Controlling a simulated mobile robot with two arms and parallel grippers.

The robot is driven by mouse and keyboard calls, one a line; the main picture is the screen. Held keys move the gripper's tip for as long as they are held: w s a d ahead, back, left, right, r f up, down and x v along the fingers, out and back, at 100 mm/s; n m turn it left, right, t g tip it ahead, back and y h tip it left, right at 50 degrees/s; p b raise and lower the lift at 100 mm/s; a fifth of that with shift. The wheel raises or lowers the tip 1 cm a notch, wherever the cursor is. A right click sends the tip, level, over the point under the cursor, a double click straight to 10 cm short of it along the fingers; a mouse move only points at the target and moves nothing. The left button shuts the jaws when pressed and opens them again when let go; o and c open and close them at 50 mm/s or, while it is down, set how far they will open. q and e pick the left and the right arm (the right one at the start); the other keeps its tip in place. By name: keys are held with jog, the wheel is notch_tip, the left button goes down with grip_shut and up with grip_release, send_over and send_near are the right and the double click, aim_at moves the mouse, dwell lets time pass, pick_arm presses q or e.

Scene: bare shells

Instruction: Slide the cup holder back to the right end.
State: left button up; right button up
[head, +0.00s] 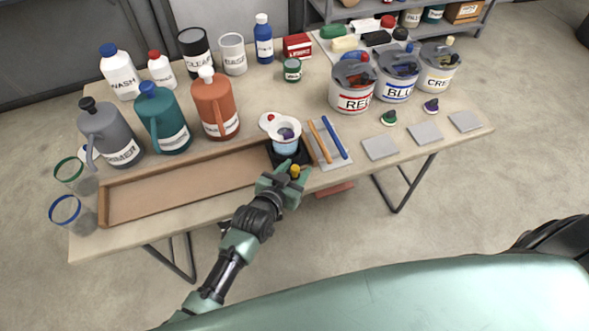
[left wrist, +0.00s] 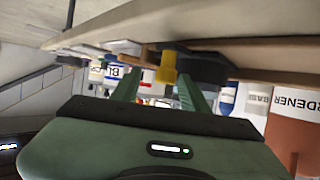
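The black cup holder (head: 276,157) sits at the right end of a long, shallow brown track (head: 180,189). A white cup (head: 286,146) with a dark blue band and purplish contents stands upright in it. A yellow knob (head: 295,171) sticks out at the holder's front; it also shows in the left wrist view (left wrist: 167,65). My left gripper (head: 286,180) is at the track's front edge, by the knob. In the left wrist view its green fingers (left wrist: 158,92) are spread, with the knob between their tips and gaps on both sides. My right gripper is not in view.
A grey mat (head: 325,155) with an orange stick and a blue stick lies right of the holder. Jugs, including a terracotta one (head: 215,104), stand behind the track. Two clear cups (head: 72,215) stand at its left end. The track left of the holder is empty.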

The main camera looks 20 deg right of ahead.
pick_arm(q)
jog(key=shift+s+a+r, duration=0.2)
jog(key=shift+s+a, duration=0.1)
jog(key=shift+a, duration=0.15)
jog(key=v, duration=0.6)
jog(key=shift+s+a, duration=0.15)
jog(key=shift+s, duration=0.15)
jog(key=shift+r, duration=0.15)
